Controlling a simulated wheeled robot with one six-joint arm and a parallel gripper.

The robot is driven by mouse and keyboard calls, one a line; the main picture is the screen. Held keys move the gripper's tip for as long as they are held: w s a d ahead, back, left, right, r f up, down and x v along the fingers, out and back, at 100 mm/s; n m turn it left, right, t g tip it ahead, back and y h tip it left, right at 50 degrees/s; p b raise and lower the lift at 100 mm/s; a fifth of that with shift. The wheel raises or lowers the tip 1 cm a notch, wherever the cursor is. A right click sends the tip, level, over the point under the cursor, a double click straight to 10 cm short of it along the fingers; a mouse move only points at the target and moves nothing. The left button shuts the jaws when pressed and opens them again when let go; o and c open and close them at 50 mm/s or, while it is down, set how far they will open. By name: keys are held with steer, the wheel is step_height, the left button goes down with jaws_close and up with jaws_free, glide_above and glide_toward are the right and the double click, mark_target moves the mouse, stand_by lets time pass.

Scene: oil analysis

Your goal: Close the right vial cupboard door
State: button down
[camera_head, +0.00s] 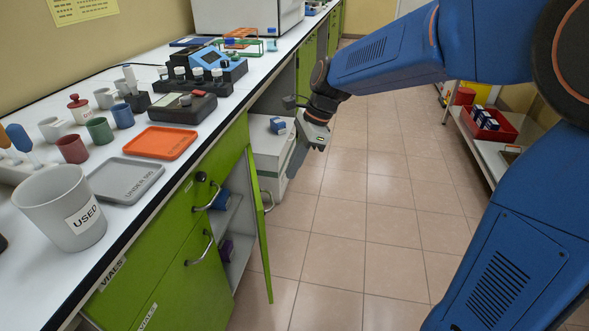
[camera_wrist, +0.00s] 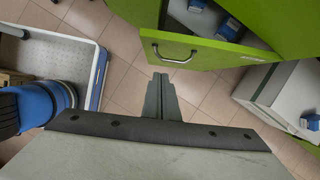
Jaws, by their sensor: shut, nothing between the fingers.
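The right vial cupboard door (camera_head: 258,225) is green and stands open, swung out from the cupboard under the counter. Its curved metal handle (camera_head: 269,201) faces the far side. In the wrist view the door (camera_wrist: 215,58) spans the top right, with its handle (camera_wrist: 174,54) near the fingertips. My gripper (camera_head: 296,160) is shut and empty, beyond the door in the head view. In the wrist view the closed fingers (camera_wrist: 160,80) point toward the door, below the handle in the picture; I cannot tell whether they touch. The cupboard's shelf (camera_head: 231,215) is exposed, with blue and purple boxes.
The left vial door (camera_head: 185,280) is closed. The counter (camera_head: 130,215) runs along the left, with cups and trays. A shelf unit with a red crate (camera_head: 490,125) stands right. The tiled floor between is clear.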

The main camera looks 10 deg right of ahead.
steer(key=shift+s+a+f, duration=0.2)
steer(key=shift+a+f, duration=1.55)
steer(key=shift+f, duration=0.05)
steer(key=shift+s+a+f, duration=0.15)
steer(key=shift+a+f, duration=1.55)
steer(key=shift+f, duration=0.1)
steer(key=a, duration=1)
steer(key=shift+a, duration=0.25)
